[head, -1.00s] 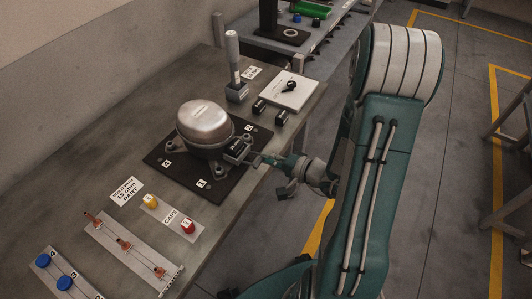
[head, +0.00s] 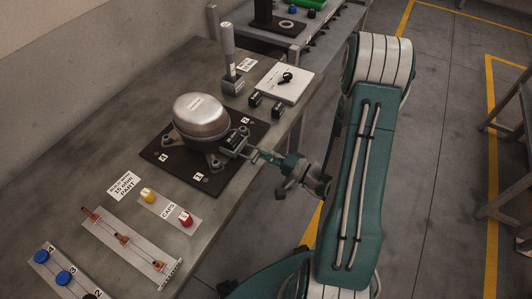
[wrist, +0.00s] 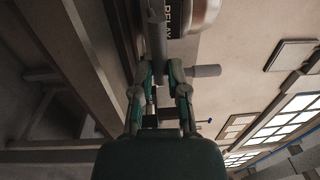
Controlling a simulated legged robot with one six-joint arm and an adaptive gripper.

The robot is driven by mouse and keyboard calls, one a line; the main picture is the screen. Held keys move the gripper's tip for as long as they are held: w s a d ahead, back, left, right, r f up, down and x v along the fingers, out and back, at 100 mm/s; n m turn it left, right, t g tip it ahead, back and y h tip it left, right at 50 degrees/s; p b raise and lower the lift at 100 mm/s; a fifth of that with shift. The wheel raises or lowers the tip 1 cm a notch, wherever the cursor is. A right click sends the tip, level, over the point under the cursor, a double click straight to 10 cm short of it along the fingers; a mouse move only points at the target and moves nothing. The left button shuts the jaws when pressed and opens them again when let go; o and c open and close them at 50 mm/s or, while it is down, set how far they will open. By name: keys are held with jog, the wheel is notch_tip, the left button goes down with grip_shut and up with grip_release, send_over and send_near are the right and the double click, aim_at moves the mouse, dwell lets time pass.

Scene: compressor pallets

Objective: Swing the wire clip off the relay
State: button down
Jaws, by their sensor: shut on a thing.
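The compressor (head: 201,117), a silver dome on grey feet, stands on a black base plate (head: 172,166). The dark relay (head: 232,140) is on its right side, facing my arm; its lettering shows at the top of the wrist view (wrist: 173,14). The wire clip (head: 247,152) is a small grey piece at the relay's outer side. My gripper (head: 262,156) is just off the bench edge, shut on the clip's outer end. In the wrist view my fingers (wrist: 160,70) close around a grey bar that runs up beside the relay. The exact contact is too small to see.
A grey upright tool (head: 228,50) stands behind the compressor, near small black blocks (head: 266,105) and a white board (head: 287,84). Yellow and red caps (head: 167,207) lie in front. Free floor lies right of the bench.

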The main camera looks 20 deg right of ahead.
jog(key=c, duration=0.7)
grip_release()
jog(key=shift+a, duration=0.1)
jog(key=shift+o, duration=0.2)
jog(key=shift+s, duration=0.1)
jog(key=v, duration=1.2)
